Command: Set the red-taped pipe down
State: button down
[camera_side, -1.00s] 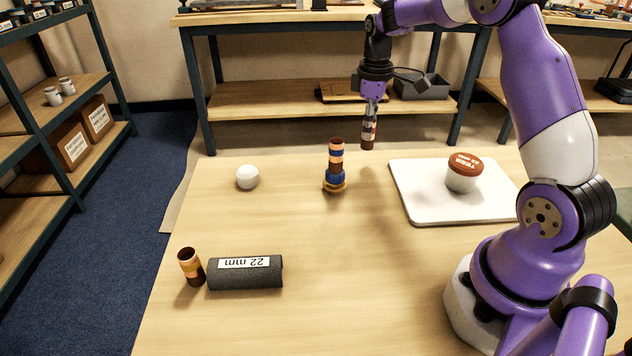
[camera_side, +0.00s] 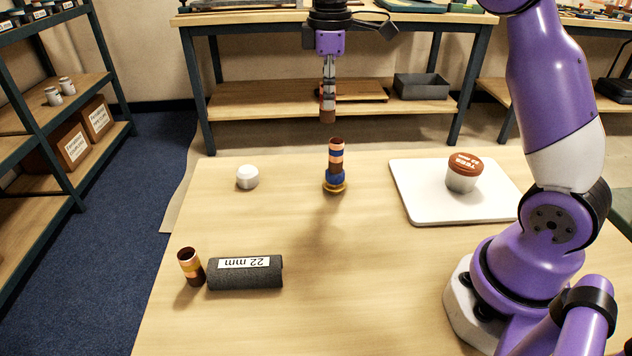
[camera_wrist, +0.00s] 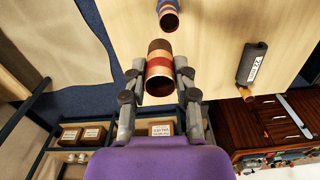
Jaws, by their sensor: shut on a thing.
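The red-taped pipe (camera_wrist: 159,68) is a short copper tube with a red band, upright between my gripper's fingers in the wrist view. In the side view the pipe (camera_side: 328,108) hangs below my gripper (camera_side: 328,92), which is shut on it. It is in the air, higher in the picture than the standing blue-banded pipe and slightly left of it.
A yellow-banded pipe (camera_side: 191,267) stands beside a dark grey 22 mm block (camera_side: 245,273) at front left. A white ball-like object (camera_side: 247,177) sits at back left. A brown-lidded jar (camera_side: 463,172) stands on a white board (camera_side: 420,205). The table's front middle (camera_side: 340,290) is clear.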

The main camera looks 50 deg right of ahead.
jog(key=s+a+n, duration=0.3)
jog(key=a+n, duration=0.1)
jog(key=a, duration=0.6)
jog(key=s+a+n, duration=0.2)
jog(key=a+n, duration=0.1)
jog(key=a, duration=0.6)
jog(key=s+a+n, duration=0.5)
jog(key=s+a, duration=0.5)
jog(key=a, duration=0.1)
jog(key=f, duration=1.5)
jog(key=shift+d, duration=0.2)
jog(key=c, duration=0.6)
grip_release()
jog(key=shift+f, duration=0.1)
jog(key=shift+w, duration=0.1)
